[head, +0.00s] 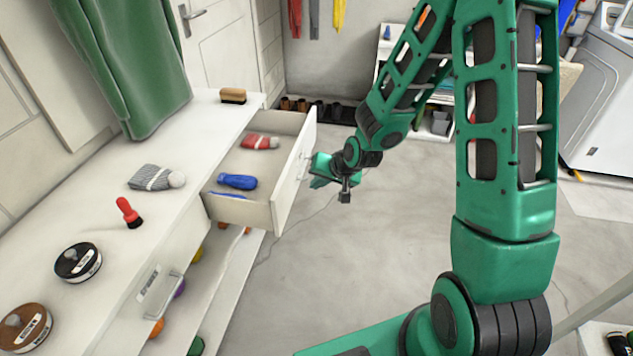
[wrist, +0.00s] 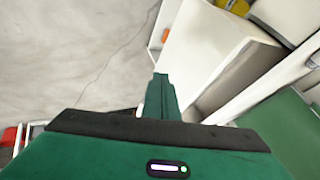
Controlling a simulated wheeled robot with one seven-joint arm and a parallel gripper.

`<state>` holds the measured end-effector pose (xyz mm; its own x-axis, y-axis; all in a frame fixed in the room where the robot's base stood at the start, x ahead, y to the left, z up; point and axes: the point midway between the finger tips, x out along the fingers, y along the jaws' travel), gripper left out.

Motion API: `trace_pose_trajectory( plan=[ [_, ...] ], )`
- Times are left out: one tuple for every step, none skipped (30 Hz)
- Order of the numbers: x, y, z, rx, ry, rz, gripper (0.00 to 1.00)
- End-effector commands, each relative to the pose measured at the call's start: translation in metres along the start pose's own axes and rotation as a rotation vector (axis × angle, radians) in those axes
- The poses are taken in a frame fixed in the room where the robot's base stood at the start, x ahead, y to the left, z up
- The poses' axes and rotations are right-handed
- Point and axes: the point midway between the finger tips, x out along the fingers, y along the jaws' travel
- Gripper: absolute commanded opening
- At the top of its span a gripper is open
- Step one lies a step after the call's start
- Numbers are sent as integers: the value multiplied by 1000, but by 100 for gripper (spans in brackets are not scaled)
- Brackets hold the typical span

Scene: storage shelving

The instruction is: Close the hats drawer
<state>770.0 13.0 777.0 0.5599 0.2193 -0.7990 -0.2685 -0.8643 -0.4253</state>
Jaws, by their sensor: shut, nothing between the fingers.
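The white drawer (head: 287,178) stands pulled out from the white cabinet. Inside it lie a red hat (head: 260,142), a blue hat (head: 237,181) and another blue item, partly hidden by the drawer wall. My gripper (head: 316,172) is shut and empty, just outside the drawer's front panel near its handle. I cannot tell whether it touches the panel. In the wrist view, my shut gripper (wrist: 162,95) points toward a white panel.
On the cabinet top are a grey striped hat (head: 152,177), a red brush (head: 129,213), a wooden brush (head: 233,95) and two round tins (head: 78,262). A second drawer (head: 160,293) with a label is nearer me.

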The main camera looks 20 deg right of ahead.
Motion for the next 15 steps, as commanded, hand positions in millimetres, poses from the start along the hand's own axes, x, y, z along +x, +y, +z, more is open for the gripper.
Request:
trace_pose_trajectory(
  plan=[
    [8,0,1,1,-4,0,0],
    [12,0,1,1,-4,0,0],
    [18,0,1,1,-3,0,0],
    [22,0,1,1,-3,0,0],
    [27,0,1,1,-3,0,0],
    [33,1,1,1,-4,1,0],
    [37,0,1,0,-3,1,0],
    [42,0,1,0,-3,0,0],
    [48,0,1,0,-3,0,0],
    [52,0,1,0,-3,-1,0],
    [57,0,1,0,-3,0,0],
    [62,0,1,0,-2,0,0],
    [67,0,1,0,-3,1,0],
    [71,1,2,0,-3,1,0],
    [73,-8,0,-3,-1,-2,0]
  ],
)
